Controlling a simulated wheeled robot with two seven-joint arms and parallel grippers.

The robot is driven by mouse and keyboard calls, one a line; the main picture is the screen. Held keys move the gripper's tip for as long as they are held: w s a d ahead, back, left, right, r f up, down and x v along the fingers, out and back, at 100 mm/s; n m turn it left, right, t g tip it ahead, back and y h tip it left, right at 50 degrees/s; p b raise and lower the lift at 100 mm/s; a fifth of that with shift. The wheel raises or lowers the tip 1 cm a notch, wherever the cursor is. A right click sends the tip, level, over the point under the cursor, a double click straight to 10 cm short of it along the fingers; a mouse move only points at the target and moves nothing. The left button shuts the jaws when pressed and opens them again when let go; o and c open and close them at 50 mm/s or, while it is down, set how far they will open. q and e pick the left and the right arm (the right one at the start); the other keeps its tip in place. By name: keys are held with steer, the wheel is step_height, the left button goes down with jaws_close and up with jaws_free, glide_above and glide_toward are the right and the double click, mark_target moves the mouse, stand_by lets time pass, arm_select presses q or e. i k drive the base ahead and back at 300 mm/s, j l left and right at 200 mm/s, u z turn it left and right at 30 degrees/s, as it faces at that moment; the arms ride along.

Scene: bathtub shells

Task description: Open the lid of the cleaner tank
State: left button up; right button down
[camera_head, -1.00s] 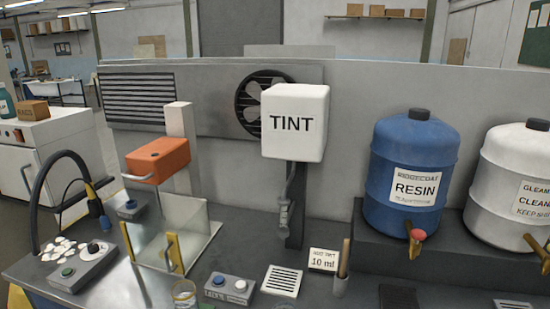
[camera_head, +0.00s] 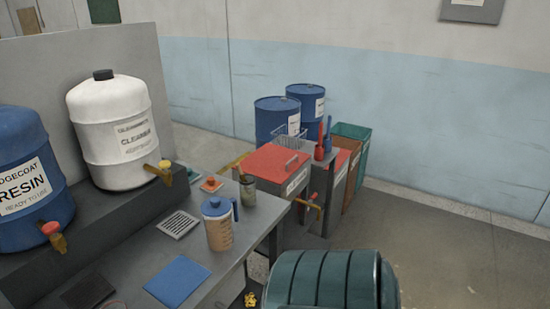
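A grey tank (camera_head: 297,184) with a red lid (camera_head: 272,162) stands on the floor past the bench's right end. The lid lies flat and shut, with a bar handle (camera_head: 291,162) on its top. A tap (camera_head: 311,203) juts from the tank's side; its front label is too small to read. A white drum (camera_head: 113,138) labelled CLEANER stands on the bench shelf, with a dark cap (camera_head: 103,75) on top and a yellow tap (camera_head: 160,173). Neither of my grippers shows in this view.
A blue resin drum (camera_head: 28,185), a blue-lidded jug (camera_head: 217,222) and a blue mat (camera_head: 178,281) are on the bench. Blue barrels (camera_head: 277,120) stand behind the tank. A ribbed teal object (camera_head: 333,282) fills the bottom centre. Floor at right is clear.

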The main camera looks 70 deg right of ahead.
mark_target(274, 164)
steer(key=z, duration=2.35)
steer(key=l+u, duration=0.1)
steer(key=u, duration=0.4)
steer(key=i+l+u, duration=0.25)
steer(key=l+u, duration=0.25)
steer(key=l, duration=0.2)
steer(key=i+l, duration=0.15)
steer(key=l, duration=0.3)
steer(key=i+l+u, duration=0.1)
steer(key=l, duration=0.35)
steer(key=i+l, duration=0.15)
steer(key=l, duration=0.35)
steer(key=i+l+u, duration=0.1)
steer(key=l, duration=0.35)
